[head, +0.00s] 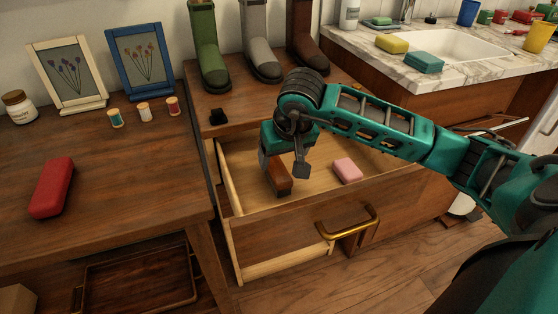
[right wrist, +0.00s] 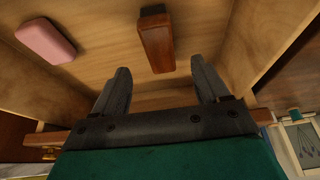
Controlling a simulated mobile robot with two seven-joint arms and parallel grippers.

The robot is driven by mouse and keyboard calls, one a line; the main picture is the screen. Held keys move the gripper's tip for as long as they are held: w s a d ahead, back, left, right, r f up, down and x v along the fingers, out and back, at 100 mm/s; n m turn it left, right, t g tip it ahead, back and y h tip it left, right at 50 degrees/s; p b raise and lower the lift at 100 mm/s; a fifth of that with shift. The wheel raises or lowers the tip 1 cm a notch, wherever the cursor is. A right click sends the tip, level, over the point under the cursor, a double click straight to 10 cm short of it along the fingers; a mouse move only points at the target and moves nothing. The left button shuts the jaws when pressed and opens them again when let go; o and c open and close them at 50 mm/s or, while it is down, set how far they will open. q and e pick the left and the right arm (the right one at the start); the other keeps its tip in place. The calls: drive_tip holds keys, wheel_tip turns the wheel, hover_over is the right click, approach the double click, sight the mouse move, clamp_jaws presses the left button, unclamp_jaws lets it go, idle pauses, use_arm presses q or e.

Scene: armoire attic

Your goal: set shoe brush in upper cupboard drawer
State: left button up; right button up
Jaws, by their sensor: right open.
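The shoe brush (head: 280,180), a brown wooden block, lies in the open upper drawer (head: 285,215) of the cupboard, near its left side. In the right wrist view the brush (right wrist: 157,42) lies on the drawer floor, just beyond my fingertips and in line with the gap between them. My right gripper (head: 283,171) reaches down into the drawer over the brush. It is open and empty, with its fingers (right wrist: 159,72) spread apart and the brush not between them. The gripper partly hides the brush in the head view. My left gripper is not in view.
A pink block (head: 347,170) lies in the drawer to the right of the brush; a brass handle (head: 348,222) is on the drawer front. Boots (head: 262,45) stand on the cupboard top. A red case (head: 52,187) lies on the left table. Drawer walls surround my gripper.

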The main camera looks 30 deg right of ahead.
drive_tip(key=v, duration=0.3)
drive_tip(key=shift+s+r+p, duration=0.25)
drive_tip(key=shift+r+p, duration=0.05)
drive_tip(key=shift+r, duration=0.2)
drive_tip(key=shift+r, duration=0.1)
